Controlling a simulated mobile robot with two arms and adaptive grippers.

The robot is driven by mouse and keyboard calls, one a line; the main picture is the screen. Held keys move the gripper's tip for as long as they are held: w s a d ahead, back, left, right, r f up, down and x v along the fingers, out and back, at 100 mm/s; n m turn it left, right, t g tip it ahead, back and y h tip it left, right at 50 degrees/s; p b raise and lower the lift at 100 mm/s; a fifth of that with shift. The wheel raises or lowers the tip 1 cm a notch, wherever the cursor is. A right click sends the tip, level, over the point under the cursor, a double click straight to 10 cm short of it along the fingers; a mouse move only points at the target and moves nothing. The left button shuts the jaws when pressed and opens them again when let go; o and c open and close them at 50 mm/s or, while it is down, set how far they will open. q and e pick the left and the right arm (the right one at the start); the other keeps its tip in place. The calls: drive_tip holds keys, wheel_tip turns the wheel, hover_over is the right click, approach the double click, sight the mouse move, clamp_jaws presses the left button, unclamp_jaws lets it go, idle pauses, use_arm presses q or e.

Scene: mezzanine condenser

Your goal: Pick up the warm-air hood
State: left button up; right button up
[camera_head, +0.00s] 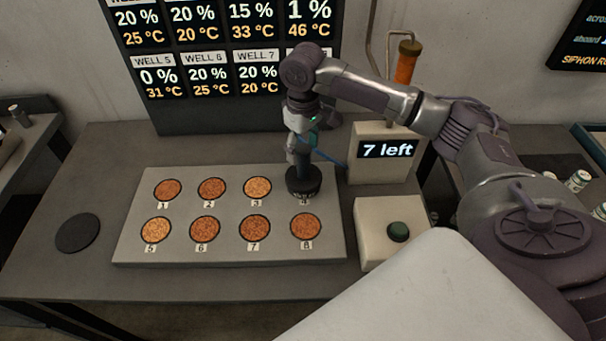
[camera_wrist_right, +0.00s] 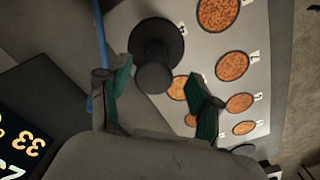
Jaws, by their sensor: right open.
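The warm-air hood (camera_head: 304,186) is a dark round cap with an upright stem, sitting over well 4 on the grey well block (camera_head: 130,235). In the right wrist view the hood (camera_wrist_right: 157,38) shows as a dark disc with a round knob at its near end. My right gripper (camera_head: 301,148) is above the hood, pointing down. Its two green-padded fingers (camera_wrist_right: 160,82) are open, with the knob appearing between them. I cannot tell whether either finger touches it. Well 4's surface is hidden under the hood. My left gripper is out of view.
A blue hose (camera_head: 330,156) runs beside the hood to a box reading "7 left" (camera_head: 385,152). A green button (camera_head: 398,232) stands on a pale box at right. A dark round pad (camera_head: 78,233) lies left of the block. A readout board (camera_head: 215,65) stands behind.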

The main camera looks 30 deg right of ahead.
sight(304, 160)
drive_tip(key=shift+w+d+f+p, duration=0.1)
drive_tip(key=shift+d+f+p, duration=0.1)
drive_tip(key=shift+f+p, duration=0.6)
wheel_tip(304, 160, down, 3)
drive_tip(key=shift+d+r, duration=0.1)
drive_tip(key=shift+w+f, duration=0.1)
drive_tip(key=shift+f, duration=0.15)
drive_tip(key=shift+c, duration=0.4)
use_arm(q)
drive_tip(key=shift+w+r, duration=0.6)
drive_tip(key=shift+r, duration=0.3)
use_arm(e)
clamp_jaws()
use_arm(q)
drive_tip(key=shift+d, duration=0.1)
